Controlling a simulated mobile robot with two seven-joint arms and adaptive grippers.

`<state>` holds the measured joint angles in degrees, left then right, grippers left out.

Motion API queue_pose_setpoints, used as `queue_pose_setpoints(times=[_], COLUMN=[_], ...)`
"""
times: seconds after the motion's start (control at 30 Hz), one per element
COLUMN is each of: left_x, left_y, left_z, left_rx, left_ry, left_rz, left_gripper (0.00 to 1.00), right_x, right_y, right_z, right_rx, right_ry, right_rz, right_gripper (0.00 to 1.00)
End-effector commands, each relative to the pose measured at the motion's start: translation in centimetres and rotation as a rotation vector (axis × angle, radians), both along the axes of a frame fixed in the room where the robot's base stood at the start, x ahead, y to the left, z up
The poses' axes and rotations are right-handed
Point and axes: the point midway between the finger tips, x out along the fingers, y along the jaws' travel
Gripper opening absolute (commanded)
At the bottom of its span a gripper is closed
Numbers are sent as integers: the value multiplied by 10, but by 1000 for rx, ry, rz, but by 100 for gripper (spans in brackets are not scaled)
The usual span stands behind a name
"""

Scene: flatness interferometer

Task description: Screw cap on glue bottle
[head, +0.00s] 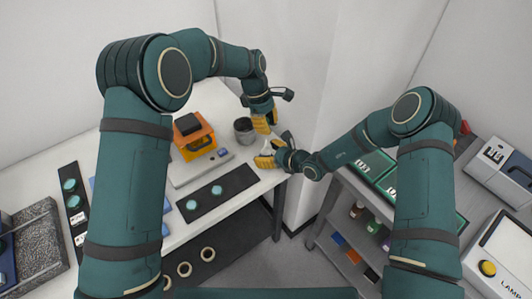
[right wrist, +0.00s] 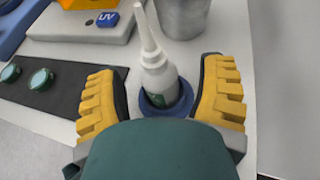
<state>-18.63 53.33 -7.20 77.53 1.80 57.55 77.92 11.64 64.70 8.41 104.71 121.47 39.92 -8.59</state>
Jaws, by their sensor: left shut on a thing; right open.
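The glue bottle (right wrist: 160,82) stands in a blue ring holder (right wrist: 166,108) in the right wrist view. It is white, with a long tapered nozzle (right wrist: 146,30) that leans a little left in the picture. My right gripper (right wrist: 160,100) is open, with one yellow finger on each side of the bottle and gaps between. It also shows in the head view (head: 266,155), low at the table's right end. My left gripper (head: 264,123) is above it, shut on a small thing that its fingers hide. I cannot make out the cap in either view.
A grey metal cup (head: 244,130) stands close behind the bottle. An orange UV device (head: 194,136) sits on a pale base to the left. A dark mat (head: 217,193) with two teal discs lies in front. The table's right edge is close to my right gripper.

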Motion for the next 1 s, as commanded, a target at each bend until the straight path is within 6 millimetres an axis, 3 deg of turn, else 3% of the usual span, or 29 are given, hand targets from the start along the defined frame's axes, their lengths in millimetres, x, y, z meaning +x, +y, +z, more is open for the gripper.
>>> queue_pose_setpoints(times=[0.37, 0.4, 0.5, 0.6, 0.87, 1.0], left_x=[0, 0, 0, 0, 0, 0], left_y=[0, 0, 0, 0, 0, 0], left_z=[0, 0, 0, 0, -2, -15], left_rx=[0, 0, 0, 0, 0, 1], left_ry=[0, 0, 0, 0, 1, 3], left_rz=[0, 0, 0, 0, 0, -1], left_gripper=[13, 13, 13, 13, 13, 13], right_x=[2, 2, 2, 2, 2, 2], right_y=[3, 3, 3, 3, 3, 3], right_z=[-2, -2, -2, -2, -2, -2], right_rx=[-1, -1, 0, 0, -1, -1], right_ry=[1, 1, 0, 0, 1, 1], right_rz=[0, 0, 0, 0, 0, 0], right_gripper=[69, 64, 29, 0, 0, 0])
